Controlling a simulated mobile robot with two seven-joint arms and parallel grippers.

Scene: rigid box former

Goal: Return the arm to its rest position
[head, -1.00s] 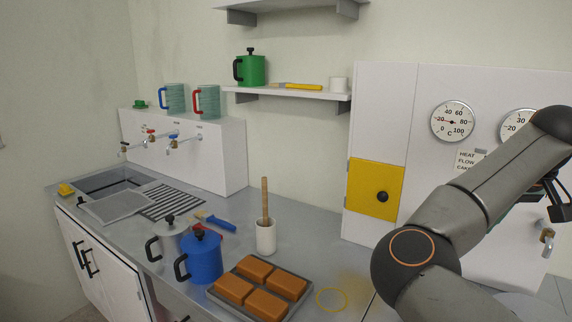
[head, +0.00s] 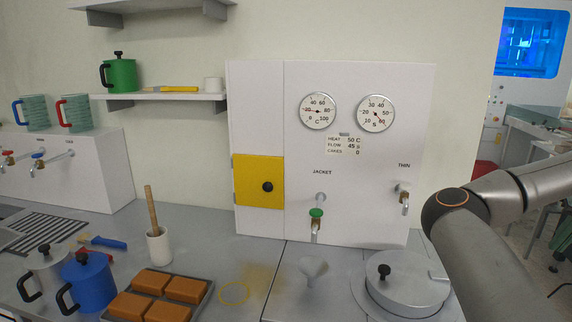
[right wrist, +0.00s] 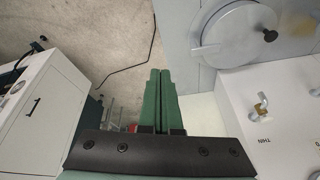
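My right arm (head: 485,205) stands at the right of the head view, and its forearm runs out past the right edge. The right gripper itself is not seen there. In the right wrist view the two green fingers of my right gripper (right wrist: 158,98) lie side by side, shut, with only a thin dark line between them. Nothing shows between or beyond their tips but floor and a white surface. My left gripper is in neither view.
A round lidded vessel (head: 402,280) sits in the counter close to my right arm. Behind it stands a white panel (head: 350,215) with dials, taps and a yellow door (head: 258,182). A tray of orange blocks (head: 205,300) is at front left. Floor (right wrist: 110,40) shows below the gripper.

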